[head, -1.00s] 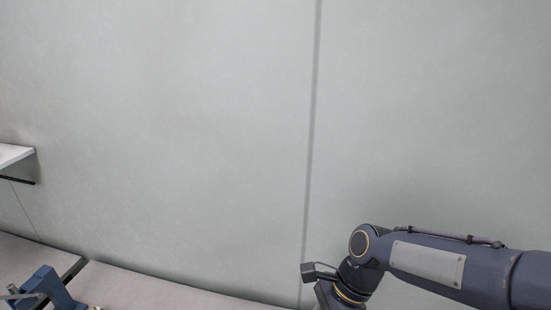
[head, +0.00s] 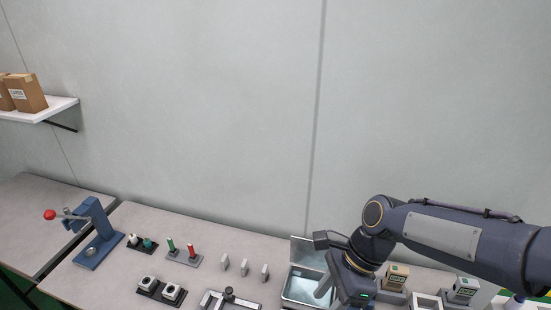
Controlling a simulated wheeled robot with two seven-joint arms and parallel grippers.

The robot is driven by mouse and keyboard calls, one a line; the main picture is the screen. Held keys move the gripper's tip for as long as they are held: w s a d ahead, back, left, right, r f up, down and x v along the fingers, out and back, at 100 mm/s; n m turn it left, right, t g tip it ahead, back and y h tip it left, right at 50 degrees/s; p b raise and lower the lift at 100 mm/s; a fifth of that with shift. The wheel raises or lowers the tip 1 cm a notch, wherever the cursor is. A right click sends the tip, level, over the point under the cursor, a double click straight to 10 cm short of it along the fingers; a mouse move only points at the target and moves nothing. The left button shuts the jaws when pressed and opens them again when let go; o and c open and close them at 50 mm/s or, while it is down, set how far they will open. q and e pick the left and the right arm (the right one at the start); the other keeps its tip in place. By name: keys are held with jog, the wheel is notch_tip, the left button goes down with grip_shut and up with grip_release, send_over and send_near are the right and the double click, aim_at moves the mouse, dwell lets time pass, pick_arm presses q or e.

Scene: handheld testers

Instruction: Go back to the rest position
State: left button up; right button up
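My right arm comes in from the right, and its gripper (head: 326,288) points down over the right part of the bench. The lower part of the gripper runs toward the bottom edge, and I cannot tell whether the fingers are open or shut. A tan-faced handheld tester (head: 398,272) stands in a dark holder just right of the gripper. A second tester (head: 464,287) stands in a grey holder further right. My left gripper is not in view.
An open metal box (head: 300,287) sits beside and partly behind my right gripper. The grey bench (head: 222,238) also carries a blue lever press (head: 96,232) with a red knob, red and green plungers (head: 181,250), and small upright grey blocks (head: 244,267). A wall shelf (head: 62,104) holds cardboard boxes (head: 27,92).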

jog(key=s+d+r+n+t+h, duration=0.1)
jog(key=s+d+r+n+t, duration=0.2)
jog(key=s+d+n+t, duration=0.4)
jog(key=s+d+n, duration=0.2)
jog(key=d+n, duration=0.1)
jog(key=n, duration=0.5)
jog(key=shift+s+d+t, duration=0.25)
jog(key=shift+d+t, duration=0.1)
jog(key=shift+t, duration=0.05)
